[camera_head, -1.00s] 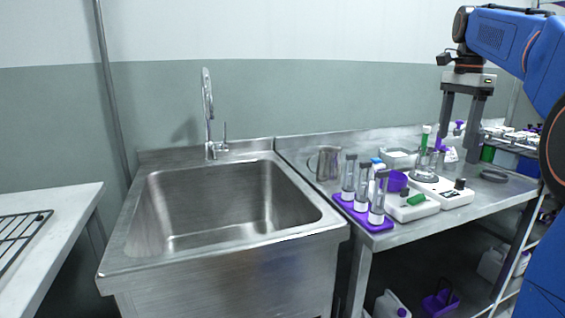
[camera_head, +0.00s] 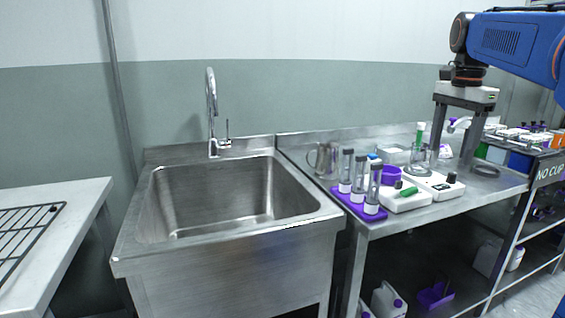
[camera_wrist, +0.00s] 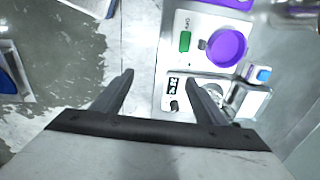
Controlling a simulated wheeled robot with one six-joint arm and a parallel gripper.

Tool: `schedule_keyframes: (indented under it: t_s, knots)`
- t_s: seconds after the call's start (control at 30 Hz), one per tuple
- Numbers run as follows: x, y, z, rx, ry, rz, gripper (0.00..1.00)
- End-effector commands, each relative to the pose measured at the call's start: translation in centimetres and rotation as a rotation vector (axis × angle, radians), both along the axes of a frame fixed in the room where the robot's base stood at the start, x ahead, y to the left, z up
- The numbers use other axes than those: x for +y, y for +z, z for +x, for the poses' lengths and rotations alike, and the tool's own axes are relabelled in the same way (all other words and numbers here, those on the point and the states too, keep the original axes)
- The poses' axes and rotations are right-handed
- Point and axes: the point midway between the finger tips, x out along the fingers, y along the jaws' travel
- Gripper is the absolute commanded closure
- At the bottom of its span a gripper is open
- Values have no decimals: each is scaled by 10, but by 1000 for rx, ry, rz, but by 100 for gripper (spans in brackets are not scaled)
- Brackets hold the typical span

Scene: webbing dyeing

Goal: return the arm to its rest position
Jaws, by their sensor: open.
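My blue arm (camera_head: 515,42) reaches in from the upper right in the head view. My gripper (camera_head: 452,166) points down over the right part of the steel bench, with its two dark fingers spread apart and nothing seen between them. In the wrist view my gripper (camera_wrist: 160,85) is also open, its fingers on either side of bare bench and the edge of a white device. The fingertips overlap the bench items in the head view; I cannot tell their exact height.
The steel bench (camera_head: 420,218) holds a purple rack (camera_head: 345,203) of capped tubes, white devices (camera_head: 405,199), a purple cup (camera_head: 391,174) and a metal jug (camera_head: 326,160). A steel sink (camera_head: 230,197) is left of it. A crowded shelf (camera_head: 553,168) stands at right.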

Motion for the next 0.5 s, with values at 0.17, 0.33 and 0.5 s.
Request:
schedule_keyframes:
  t_s: [0.17,0.33,0.5]
  knots:
    - [24,-21,-32,-39,150,-21,34]
    - [48,-54,-71,-83,337,-51,34]
    - [69,-92,-110,-129,521,-87,34]
